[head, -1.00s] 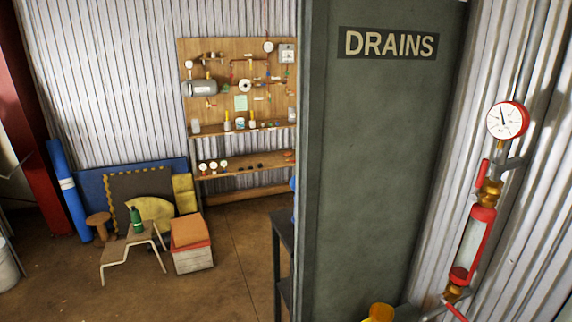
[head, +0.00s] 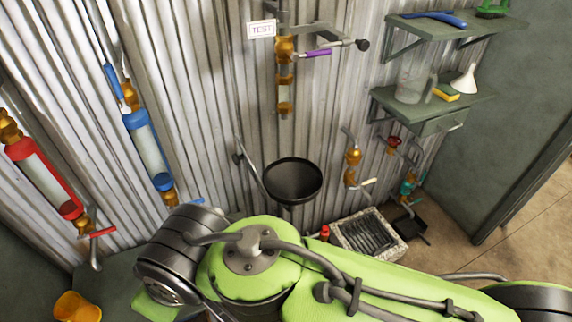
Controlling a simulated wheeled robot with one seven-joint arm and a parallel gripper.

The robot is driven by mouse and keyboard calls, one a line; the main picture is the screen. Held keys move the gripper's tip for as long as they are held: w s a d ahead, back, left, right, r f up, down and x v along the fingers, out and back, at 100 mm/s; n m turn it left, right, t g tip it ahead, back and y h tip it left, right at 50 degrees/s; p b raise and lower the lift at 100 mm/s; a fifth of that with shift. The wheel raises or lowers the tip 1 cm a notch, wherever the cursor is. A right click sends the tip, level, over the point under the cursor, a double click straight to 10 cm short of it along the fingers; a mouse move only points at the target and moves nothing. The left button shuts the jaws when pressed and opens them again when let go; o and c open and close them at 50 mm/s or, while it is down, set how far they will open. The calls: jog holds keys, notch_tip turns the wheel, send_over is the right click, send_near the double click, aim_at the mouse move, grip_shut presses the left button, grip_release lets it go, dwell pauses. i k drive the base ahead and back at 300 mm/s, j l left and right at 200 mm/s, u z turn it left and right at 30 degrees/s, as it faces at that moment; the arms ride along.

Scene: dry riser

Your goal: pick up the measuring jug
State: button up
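A clear, greyish jug (head: 411,89), which looks like the measuring jug, stands upright on the lower green wall shelf (head: 388,98) at the upper right of the head view. Its markings are too small to read. A yellow sponge-like block (head: 446,93) and a white funnel (head: 466,80) are to its right on the same shelf. My green arm crosses the bottom of the view, below and well apart from the jug. My gripper is not in view, so its state is hidden.
An upper shelf (head: 470,27) with a blue tool (head: 434,18) hangs above the jug. A black bowl (head: 292,181), brass valves (head: 353,157) and red (head: 44,175) and blue (head: 147,150) sight tubes stick out from the wall. A grated drain (head: 368,234) lies below. Floor (head: 520,225) shows at right.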

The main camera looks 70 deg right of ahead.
aim_at(415, 73)
jog(key=z, duration=3.3)
jog(key=i+l+u, duration=0.2)
jog(key=l+u, duration=0.2)
jog(key=i+l+u, duration=0.15)
jog(key=l+u, duration=0.25)
jog(key=i+l+u, duration=0.1)
jog(key=l+u, duration=0.75)
jog(key=i, duration=0.5)
